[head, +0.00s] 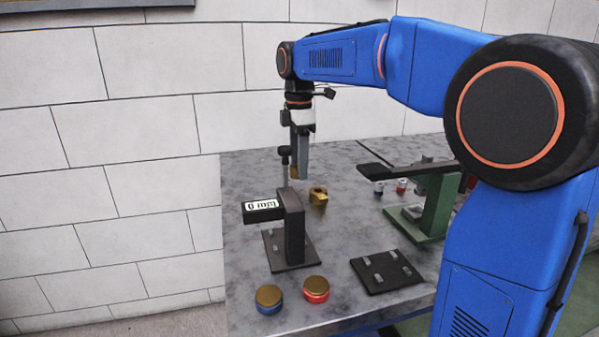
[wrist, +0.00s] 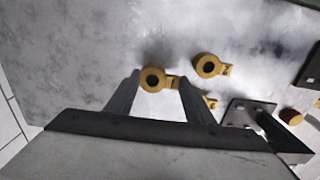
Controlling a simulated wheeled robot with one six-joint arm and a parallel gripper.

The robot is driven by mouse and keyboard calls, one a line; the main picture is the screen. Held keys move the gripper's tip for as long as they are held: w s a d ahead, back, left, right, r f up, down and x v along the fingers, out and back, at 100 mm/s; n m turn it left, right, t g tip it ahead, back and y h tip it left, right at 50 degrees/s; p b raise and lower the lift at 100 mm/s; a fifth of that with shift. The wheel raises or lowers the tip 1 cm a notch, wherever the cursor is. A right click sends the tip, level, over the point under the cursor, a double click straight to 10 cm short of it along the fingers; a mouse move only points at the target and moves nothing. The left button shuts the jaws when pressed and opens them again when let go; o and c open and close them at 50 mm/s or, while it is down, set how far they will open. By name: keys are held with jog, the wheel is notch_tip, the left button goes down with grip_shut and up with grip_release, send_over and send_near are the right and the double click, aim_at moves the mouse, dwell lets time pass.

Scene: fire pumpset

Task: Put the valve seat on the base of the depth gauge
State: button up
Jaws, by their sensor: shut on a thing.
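My gripper (head: 298,172) is shut on a brass-coloured valve seat (wrist: 152,80), a ring with a small side tab, held between the two fingertips. The dark depth gauge (head: 290,215), with a white display, stands nearer the head camera than my gripper. Its flat base (head: 278,250) has small blocks on it and no seat. The base also shows in the wrist view (wrist: 241,118), right of my fingers.
More brass ring pieces (wrist: 208,66) lie on the grey table (head: 340,245) close to my gripper. A green stand (head: 436,205) is at the right. A black plate (head: 388,272) and two gold-lidded round pots, blue (head: 268,298) and red (head: 316,288), are at the front.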

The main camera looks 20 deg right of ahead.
jog(key=shift+f, duration=1.3)
jog(key=shift+f, duration=0.15)
jog(key=o, duration=1.3)
jog(key=shift+c, duration=0.2)
